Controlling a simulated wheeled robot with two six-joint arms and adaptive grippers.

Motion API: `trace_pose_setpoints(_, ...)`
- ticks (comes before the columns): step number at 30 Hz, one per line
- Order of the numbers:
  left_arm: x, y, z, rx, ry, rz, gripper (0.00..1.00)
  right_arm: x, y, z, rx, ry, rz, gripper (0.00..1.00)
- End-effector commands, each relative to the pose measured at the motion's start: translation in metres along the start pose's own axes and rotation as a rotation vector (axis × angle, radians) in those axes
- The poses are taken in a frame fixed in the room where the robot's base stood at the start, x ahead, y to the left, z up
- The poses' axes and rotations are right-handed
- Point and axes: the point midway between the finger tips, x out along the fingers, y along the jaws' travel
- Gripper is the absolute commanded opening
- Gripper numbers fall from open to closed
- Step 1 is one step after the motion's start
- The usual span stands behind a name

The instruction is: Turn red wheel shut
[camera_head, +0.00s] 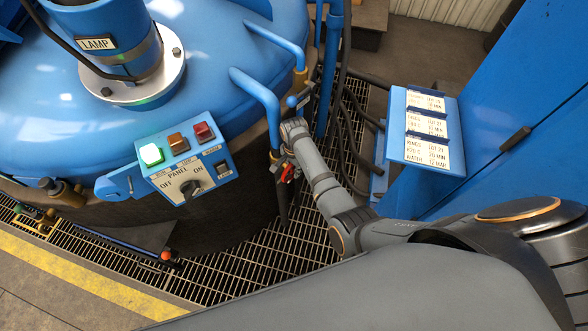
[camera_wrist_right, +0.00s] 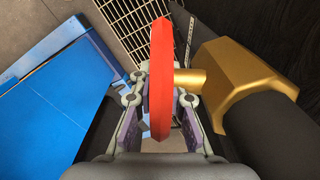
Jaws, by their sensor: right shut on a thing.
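The red wheel (camera_wrist_right: 161,85) is seen edge-on in the right wrist view, upright between my right gripper's fingers. A brass stem joins it to a brass valve body (camera_wrist_right: 240,85) on the right. My right gripper (camera_wrist_right: 160,98) is shut on the wheel, with one finger on each side of its rim. In the head view, small parts of the red wheel (camera_head: 288,173) show beside the furnace wall, below the end of my right arm. My right gripper (camera_head: 284,160) partly hides it there. My left gripper is not in view.
The blue furnace lid (camera_head: 215,90) with pipe handles fills the left. A control panel (camera_head: 188,170) has a lit green lamp and an OFF/ON knob. A blue label board (camera_head: 427,165) stands right of my gripper. Dark hoses (camera_head: 350,130) hang nearby. Grating (camera_head: 270,255) covers the floor.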

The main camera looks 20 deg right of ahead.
Motion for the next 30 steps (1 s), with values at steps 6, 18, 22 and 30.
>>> trace_pose_setpoints(6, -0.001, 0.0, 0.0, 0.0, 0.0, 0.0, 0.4, 0.0, 0.0, 0.0, 0.0, -0.008, 0.001, 0.0)
trace_pose_setpoints(18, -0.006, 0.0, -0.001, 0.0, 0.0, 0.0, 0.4, 0.002, 0.0, 0.0, 0.002, -0.209, 0.003, 0.0)
trace_pose_setpoints(22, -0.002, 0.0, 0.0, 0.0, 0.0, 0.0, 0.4, 0.003, 0.0, 0.001, 0.002, -0.31, 0.002, 0.0)
trace_pose_setpoints(30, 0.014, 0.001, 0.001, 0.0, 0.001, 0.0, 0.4, 0.006, -0.001, 0.004, 0.001, -0.489, 0.0, 0.0)
